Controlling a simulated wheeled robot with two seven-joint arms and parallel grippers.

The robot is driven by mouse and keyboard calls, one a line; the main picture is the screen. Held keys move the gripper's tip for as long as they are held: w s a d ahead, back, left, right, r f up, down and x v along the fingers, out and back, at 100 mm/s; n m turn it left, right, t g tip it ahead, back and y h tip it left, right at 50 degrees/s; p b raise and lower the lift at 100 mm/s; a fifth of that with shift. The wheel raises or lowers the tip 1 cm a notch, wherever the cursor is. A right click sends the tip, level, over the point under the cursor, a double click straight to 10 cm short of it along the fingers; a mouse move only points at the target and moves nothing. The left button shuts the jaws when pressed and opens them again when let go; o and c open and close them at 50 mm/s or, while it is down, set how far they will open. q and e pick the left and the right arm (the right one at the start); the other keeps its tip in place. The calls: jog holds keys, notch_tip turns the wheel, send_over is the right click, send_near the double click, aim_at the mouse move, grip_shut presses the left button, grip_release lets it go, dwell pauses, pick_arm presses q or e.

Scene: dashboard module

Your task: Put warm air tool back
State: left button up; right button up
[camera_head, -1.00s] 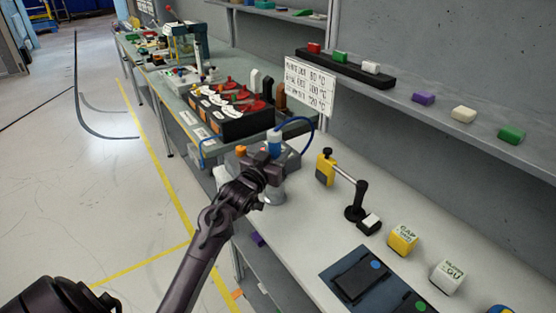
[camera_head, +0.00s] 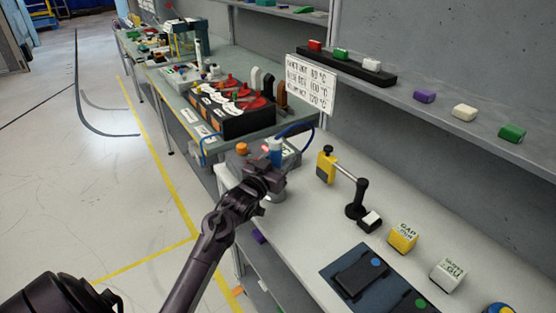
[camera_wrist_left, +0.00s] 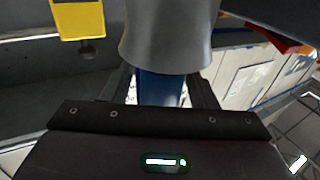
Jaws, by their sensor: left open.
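In the left wrist view the tool's blue part (camera_wrist_left: 160,88) lies between my open fingers, with the grey cone (camera_wrist_left: 165,42) close beyond. Whether a finger touches it I cannot tell. My right gripper is out of view.
A yellow block on a black jointed stand (camera_head: 326,167) is just right of the tool. Yellow (camera_head: 402,238) and white (camera_head: 447,274) labelled blocks and a dark blue mat (camera_head: 338,290) lie nearer. A temperature sign (camera_head: 310,83) hangs behind. Open floor lies left.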

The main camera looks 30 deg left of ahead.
pick_arm(q)
jog(key=shift+r, duration=0.15)
jog(key=s+b, duration=0.2)
jog(key=s, duration=1)
jog(key=shift+d+f, duration=0.4)
